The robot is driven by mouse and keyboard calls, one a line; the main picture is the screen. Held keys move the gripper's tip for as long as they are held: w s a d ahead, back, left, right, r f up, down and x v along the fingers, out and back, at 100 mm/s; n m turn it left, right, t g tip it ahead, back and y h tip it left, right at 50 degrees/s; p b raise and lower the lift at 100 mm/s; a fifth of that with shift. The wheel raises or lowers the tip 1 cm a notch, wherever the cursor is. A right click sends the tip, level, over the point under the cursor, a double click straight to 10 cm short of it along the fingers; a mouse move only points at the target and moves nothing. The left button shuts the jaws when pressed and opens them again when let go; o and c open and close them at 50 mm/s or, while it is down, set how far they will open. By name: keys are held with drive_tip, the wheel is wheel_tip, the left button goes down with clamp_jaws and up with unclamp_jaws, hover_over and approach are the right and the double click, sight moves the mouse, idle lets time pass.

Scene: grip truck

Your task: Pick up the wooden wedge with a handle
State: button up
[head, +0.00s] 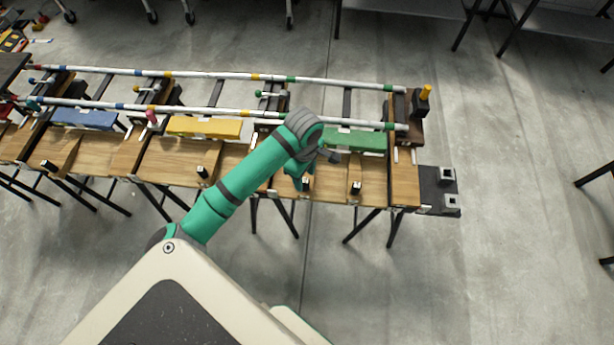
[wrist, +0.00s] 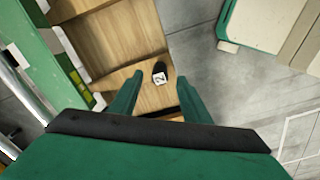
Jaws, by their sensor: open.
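Several wooden wedges with short black upright handles lie in a row on the bench in the head view. One wedge (wrist: 146,94) is below my gripper in the wrist view. Its black handle (wrist: 160,72) has a white numbered top and shows between the fingers, slightly beyond the fingertips. My gripper (wrist: 159,82) is open and empty. In the head view my gripper (head: 299,183) is over the front of the bench, next to that handle (head: 307,183), and partly hidden by my arm. Another wedge handle (head: 355,187) stands to its right and one (head: 203,172) to its left.
White rails (head: 240,112) with coloured bands run along the bench behind the wedges. A green block (head: 360,140), a yellow block (head: 205,127) and a blue block (head: 85,118) lie by them. A dark plate (head: 438,190) with two square sockets is at the right end.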

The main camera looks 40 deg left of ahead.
sight(305, 180)
drive_tip(key=shift+d+f, duration=0.1)
drive_tip(key=shift+f, duration=1.85)
clamp_jaws()
drive_tip(key=shift+r, duration=0.1)
